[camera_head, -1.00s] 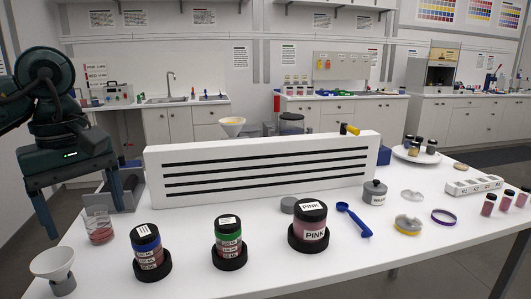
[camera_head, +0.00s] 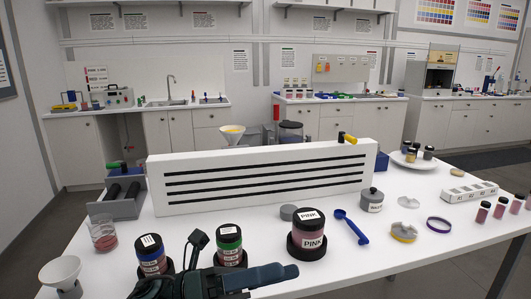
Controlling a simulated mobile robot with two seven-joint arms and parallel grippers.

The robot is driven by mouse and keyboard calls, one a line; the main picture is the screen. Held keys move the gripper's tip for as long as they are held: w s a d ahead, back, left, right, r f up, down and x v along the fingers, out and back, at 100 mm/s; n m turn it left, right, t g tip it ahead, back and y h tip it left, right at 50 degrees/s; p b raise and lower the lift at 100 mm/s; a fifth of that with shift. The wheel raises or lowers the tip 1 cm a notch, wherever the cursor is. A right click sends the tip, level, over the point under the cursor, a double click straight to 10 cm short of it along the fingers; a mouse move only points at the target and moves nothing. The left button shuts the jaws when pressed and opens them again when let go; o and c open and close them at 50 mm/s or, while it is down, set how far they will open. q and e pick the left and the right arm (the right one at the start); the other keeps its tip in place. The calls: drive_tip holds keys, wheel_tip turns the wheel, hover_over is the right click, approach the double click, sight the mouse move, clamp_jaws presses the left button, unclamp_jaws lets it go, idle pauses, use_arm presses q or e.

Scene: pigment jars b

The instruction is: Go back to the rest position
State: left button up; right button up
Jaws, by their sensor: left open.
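My left gripper (camera_head: 272,276) is low at the front edge of the view, seen from above, its fingers pointing right. It is open, and nothing shows between the fingers. It is in front of the green-banded jar (camera_head: 229,244) and the jar labelled PINK (camera_head: 308,230), and hides part of the green-banded jar's base. A blue-banded jar (camera_head: 151,256) stands to the left, its base partly hidden by my arm. All three jars are upright with dark lids. My right gripper is not in view.
A white slotted panel (camera_head: 262,150) stands across the table behind the jars. A glass beaker (camera_head: 103,236) and a white funnel (camera_head: 60,270) stand at left. A blue scoop (camera_head: 351,226) lies right of the PINK jar. The table's front right is clear.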

use_arm(q)
drive_tip(key=w+a+f+n+t+y, duration=0.2)
drive_tip(key=f+n+t+y, duration=0.15)
drive_tip(key=n+t, duration=0.4)
drive_tip(key=w+a+f+n+t+y+p, duration=0.1)
drive_tip(key=a+f+n+t+y, duration=0.3)
drive_tip(key=n, duration=0.7)
drive_tip(key=w+a+f+n+t+y, duration=0.15)
drive_tip(key=f+n+t, duration=0.25)
drive_tip(key=n+t, duration=0.45)
drive_tip(key=s+a+f+n+g+y, duration=0.3)
drive_tip(key=s+f+n+g+y, duration=0.1)
drive_tip(key=f, duration=0.6)
drive_tip(key=s+a+f+n+g+y+p, duration=0.1)
drive_tip(key=s+a+f+n+g+y, duration=0.3)
drive_tip(key=s+f+n, duration=0.5)
wheel_tip(320, 180, down, 2)
drive_tip(key=shift+a+n+y+p, duration=0.3)
drive_tip(key=shift+n+y, duration=0.6)
drive_tip(key=shift+n, duration=0.2)
drive_tip(key=shift+s, duration=0.1)
